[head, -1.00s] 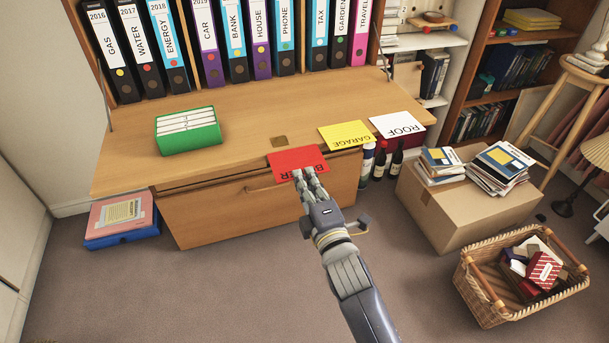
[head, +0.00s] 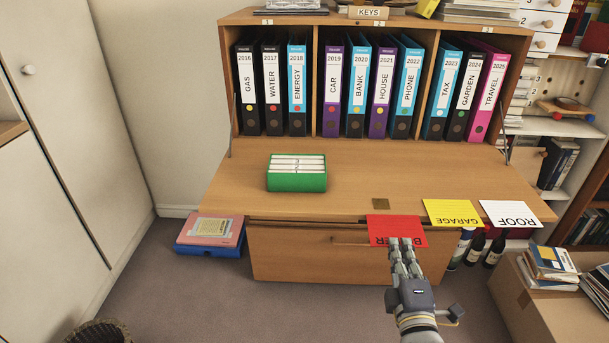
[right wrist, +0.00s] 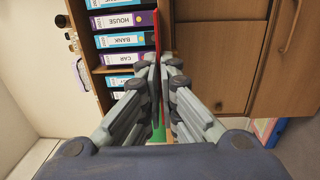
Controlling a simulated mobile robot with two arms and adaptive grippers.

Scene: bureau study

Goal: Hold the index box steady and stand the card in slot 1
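The green index box (head: 297,181) stands on the desk's flap, left of centre, with several white cards upright in it; its slot numbers are too small to read. A red card (head: 385,222) with black upside-down lettering, partly covered by my fingers, is at the flap's front edge. My right gripper (head: 405,245) is shut on the red card's near edge. In the right wrist view the red card (right wrist: 157,45) shows edge-on between the fingertips (right wrist: 161,68). My left gripper is not in view.
A yellow GARAGE card (head: 451,212) and a white ROOF card (head: 512,213) lie at the flap's right front edge. Ring binders (head: 380,90) line the back. Bottles (head: 478,247) and a cardboard box (head: 535,310) stand at right. The flap around the index box is clear.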

